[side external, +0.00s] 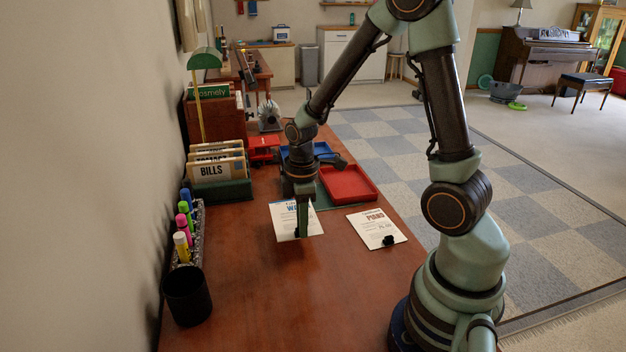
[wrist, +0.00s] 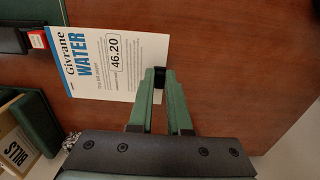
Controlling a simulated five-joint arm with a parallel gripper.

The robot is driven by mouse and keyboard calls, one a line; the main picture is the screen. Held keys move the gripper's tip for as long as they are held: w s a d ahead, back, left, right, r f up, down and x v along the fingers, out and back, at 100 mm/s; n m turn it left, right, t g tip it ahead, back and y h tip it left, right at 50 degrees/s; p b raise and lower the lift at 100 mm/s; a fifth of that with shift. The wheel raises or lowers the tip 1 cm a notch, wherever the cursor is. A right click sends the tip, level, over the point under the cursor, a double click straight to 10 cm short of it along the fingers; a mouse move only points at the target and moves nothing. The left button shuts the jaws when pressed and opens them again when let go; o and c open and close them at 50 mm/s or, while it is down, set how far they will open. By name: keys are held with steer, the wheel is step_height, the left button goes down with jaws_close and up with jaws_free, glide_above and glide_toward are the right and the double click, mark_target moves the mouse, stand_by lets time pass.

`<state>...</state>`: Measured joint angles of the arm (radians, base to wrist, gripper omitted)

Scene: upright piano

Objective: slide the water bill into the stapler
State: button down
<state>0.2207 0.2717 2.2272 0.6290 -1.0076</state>
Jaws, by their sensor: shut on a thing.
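The water bill (wrist: 105,62) is a white sheet with blue "WATER" lettering; it also shows in the side view (side external: 283,222), partly behind my gripper. It appears to lie flat on or just over the desk. A small black clip (wrist: 160,75) sits at its near edge. My gripper (wrist: 162,78) points down and its green fingers are shut on this clip; the gripper also shows in the side view (side external: 302,232). A black object with a red and white end (wrist: 12,40), probably the stapler, is just beyond the bill's far edge, cut off by the frame. I cannot make it out in the side view.
A piano bill (side external: 376,228) with a black clip lies to the right. Red (side external: 348,184) and blue (side external: 318,150) trays lie beyond. A bills holder (side external: 222,190), marker rack (side external: 186,235) and black cup (side external: 187,295) line the left. The near desk is clear.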

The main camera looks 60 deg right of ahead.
mark_target(296, 220)
stand_by(0.3)
steer(key=shift+w+d+f, duration=0.1)
steer(key=shift+d+f, duration=0.05)
steer(key=shift+f, duration=0.6)
steer(key=shift+w+d+f, duration=0.1)
steer(key=shift+w+f, duration=0.05)
steer(key=shift+f, duration=0.6)
steer(key=shift+w+d+f, duration=0.1)
steer(key=shift+d+f, duration=0.05)
steer(key=shift+f, duration=0.6)
steer(key=shift+f, duration=0.1)
steer(key=shift+w+d, duration=0.6)
steer(key=shift+w, duration=0.05)
stand_by(0.4)
steer(key=shift+w+d, duration=0.2)
steer(key=shift+w, duration=0.05)
steer(key=shift+w+d+f, duration=0.1)
steer(key=shift+w+d, duration=1.3)
steer(key=shift+d, duration=0.05)
stand_by(1.4)
stand_by(0.4)
steer(key=shift+c, duration=1.5)
jaws_free()
